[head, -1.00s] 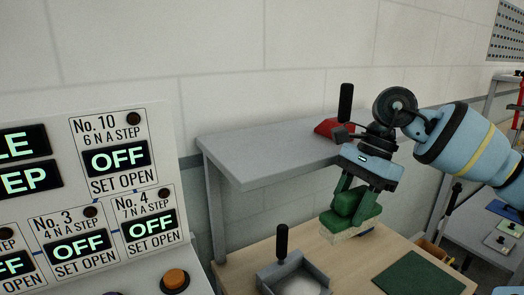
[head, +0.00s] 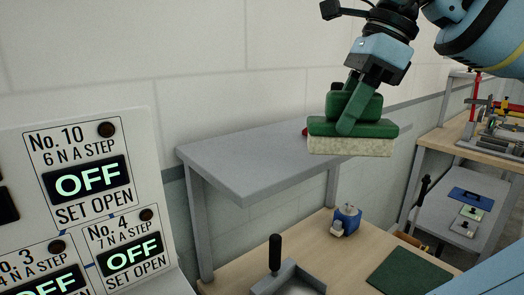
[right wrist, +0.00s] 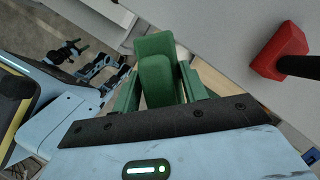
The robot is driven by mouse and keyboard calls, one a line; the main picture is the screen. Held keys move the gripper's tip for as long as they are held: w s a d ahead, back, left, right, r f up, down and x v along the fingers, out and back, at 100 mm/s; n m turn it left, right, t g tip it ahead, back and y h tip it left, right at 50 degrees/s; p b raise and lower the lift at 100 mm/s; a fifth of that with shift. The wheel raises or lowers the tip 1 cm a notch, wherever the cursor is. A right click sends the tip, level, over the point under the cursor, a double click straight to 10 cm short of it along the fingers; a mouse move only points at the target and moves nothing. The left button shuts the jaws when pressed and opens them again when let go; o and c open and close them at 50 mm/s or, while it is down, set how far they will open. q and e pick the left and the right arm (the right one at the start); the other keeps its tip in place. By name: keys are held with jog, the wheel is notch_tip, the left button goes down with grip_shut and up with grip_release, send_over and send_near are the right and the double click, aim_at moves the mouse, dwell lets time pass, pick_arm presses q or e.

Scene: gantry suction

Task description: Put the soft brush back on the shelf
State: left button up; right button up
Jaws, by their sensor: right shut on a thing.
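The soft brush (head: 365,128) has a green body and grip with a pale speckled bristle pad underneath. My right gripper (head: 352,108) is shut on its green grip and holds it roughly level in the air. In the head view the brush overlaps the right end of the grey shelf (head: 235,168); whether it touches the shelf I cannot tell. In the right wrist view the green grip (right wrist: 156,65) sits between my fingers, with the bristles hidden. My left gripper is not in view.
A red block with a black handle (right wrist: 280,50) is on the shelf, mostly hidden behind the brush in the head view. The shelf's left part is bare. On the wooden table below are a blue item (head: 346,219), a green mat (head: 405,272) and a black-handled tray (head: 290,275).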

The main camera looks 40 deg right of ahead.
jog(key=shift+w, duration=0.35)
jog(key=shift+w+a+f+p, duration=0.3)
jog(key=shift+w+f, duration=0.45)
jog(key=shift+w, duration=1.75)
jog(key=shift+w+a+f+p, duration=0.3)
jog(key=shift+w+f, duration=0.45)
jog(key=shift+w, duration=1.8)
jog(key=shift+w+a+f+p, duration=0.3)
jog(key=shift+w+f, duration=0.45)
jog(key=shift+w, duration=1.75)
jog(key=shift+d+f, duration=0.1)
jog(key=shift+f, duration=0.15)
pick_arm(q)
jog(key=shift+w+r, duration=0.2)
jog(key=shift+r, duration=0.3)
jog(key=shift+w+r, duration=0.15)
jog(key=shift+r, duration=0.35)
pick_arm(e)
jog(key=shift+f, duration=0.1)
jog(key=shift+f, duration=0.1)
jog(key=o, duration=1.2)
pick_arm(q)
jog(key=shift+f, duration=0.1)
pick_arm(e)
jog(key=shift+o, duration=0.4)
